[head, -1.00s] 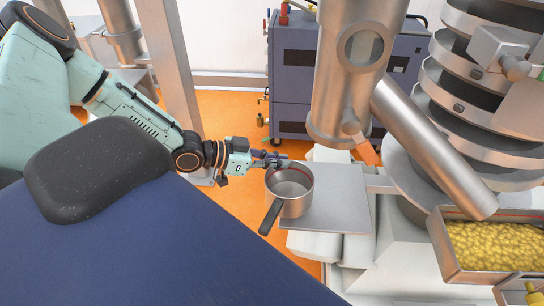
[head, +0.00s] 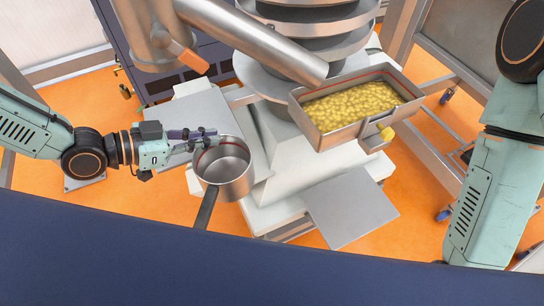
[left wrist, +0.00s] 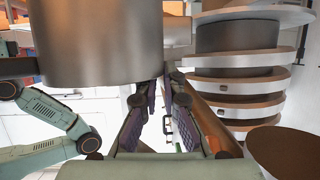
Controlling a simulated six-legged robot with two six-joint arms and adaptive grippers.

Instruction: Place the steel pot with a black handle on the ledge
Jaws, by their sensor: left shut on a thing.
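The steel pot (head: 223,170) is open and empty, with its black handle (head: 206,208) pointing toward the dark blue front surface. My left gripper (head: 208,136) is shut on the pot's rim at its far left side. In the left wrist view, the pot's wall (left wrist: 95,40) fills the upper left, beside the finger tips (left wrist: 165,85). Two flat grey ledges show on the machine: one (head: 185,112) behind and left of the pot, one (head: 350,208) at the lower right. The pot appears to hang clear of both. My right gripper is out of view.
A steel tray (head: 310,128) of yellow pieces stands beyond and right of the pot, under a slanted steel tube (head: 255,38). Stacked round tiers rise behind it. The lower right ledge is bare. My right arm shows at the right edge.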

